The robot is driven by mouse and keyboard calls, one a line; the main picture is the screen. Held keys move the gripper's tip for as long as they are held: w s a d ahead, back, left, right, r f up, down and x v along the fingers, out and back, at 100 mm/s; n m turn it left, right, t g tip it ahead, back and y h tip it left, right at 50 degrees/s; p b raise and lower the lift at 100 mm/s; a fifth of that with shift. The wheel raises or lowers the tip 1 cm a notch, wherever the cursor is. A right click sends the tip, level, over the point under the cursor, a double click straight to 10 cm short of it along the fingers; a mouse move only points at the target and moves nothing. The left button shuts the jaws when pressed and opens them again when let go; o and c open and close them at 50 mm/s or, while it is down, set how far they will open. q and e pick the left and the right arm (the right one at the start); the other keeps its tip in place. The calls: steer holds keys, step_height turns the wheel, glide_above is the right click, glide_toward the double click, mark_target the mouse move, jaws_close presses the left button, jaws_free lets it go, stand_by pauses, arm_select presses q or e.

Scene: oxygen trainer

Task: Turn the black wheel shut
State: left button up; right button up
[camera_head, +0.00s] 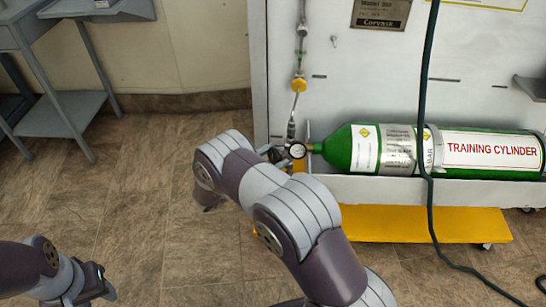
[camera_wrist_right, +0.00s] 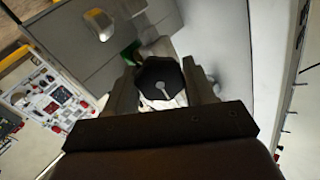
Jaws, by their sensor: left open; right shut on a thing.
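The black wheel (camera_wrist_right: 160,83) is a dark, many-sided knob with a lighter centre in the right wrist view. My right gripper (camera_wrist_right: 163,90) has one finger on each side of it and is shut on it. In the head view my right arm hides the wheel and most of that gripper. The green training cylinder (camera_head: 337,149) lies on its side, its neck pointing left to a round gauge (camera_head: 297,150). My left gripper (camera_head: 92,287) is at the lower left of the head view, open, low and far from the cylinder; its fingers are hard to make out.
The cylinder rests on a white panel unit (camera_head: 385,60) with a yellow base (camera_head: 430,223). A dark hose (camera_head: 424,100) hangs in front of it to the floor. A grey stand (camera_head: 65,104) is at the upper left. The tiled floor at left is clear.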

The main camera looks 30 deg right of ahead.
steer(key=o, duration=1)
steer(key=shift+f, duration=0.1)
steer(key=shift+a, duration=0.4)
steer(key=a+p, duration=0.1)
steer(key=a, duration=0.3)
steer(key=s+a, duration=0.1)
steer(key=a, duration=0.3)
steer(key=s+a+p, duration=0.1)
steer(key=a, duration=0.2)
steer(key=shift+s+a+p, duration=0.15)
steer(key=shift+a+p, duration=0.2)
steer(key=shift+a, duration=0.05)
